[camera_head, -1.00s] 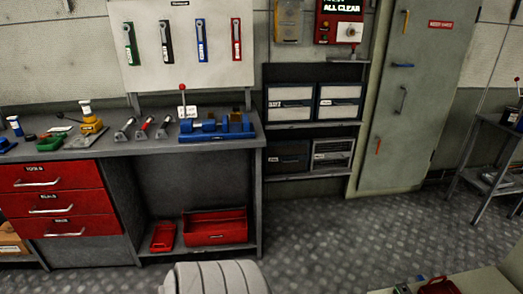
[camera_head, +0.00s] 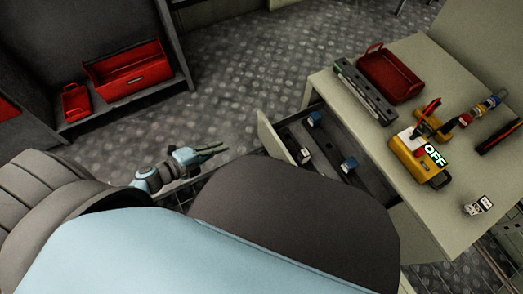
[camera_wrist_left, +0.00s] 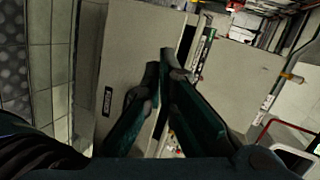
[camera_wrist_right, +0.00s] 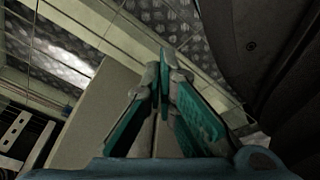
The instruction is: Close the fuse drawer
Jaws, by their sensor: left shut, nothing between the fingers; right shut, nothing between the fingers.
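The fuse drawer (camera_head: 274,138) stands pulled out from the beige desk in the head view. Its front panel faces my left gripper, and blue-ended fuses (camera_head: 348,165) lie inside. My left gripper (camera_head: 224,149) is shut and empty, a little left of the drawer front, apart from it. In the left wrist view its closed fingertips (camera_wrist_left: 165,58) point at a beige panel with a dark label (camera_wrist_left: 107,101). My right gripper (camera_wrist_right: 163,62) shows shut and empty in its wrist view, with a beige surface behind it. My own arm hides it and the drawer's near end in the head view.
A workbench with red bins (camera_head: 126,69) stands at upper left. Open metal floor (camera_head: 230,60) lies between.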

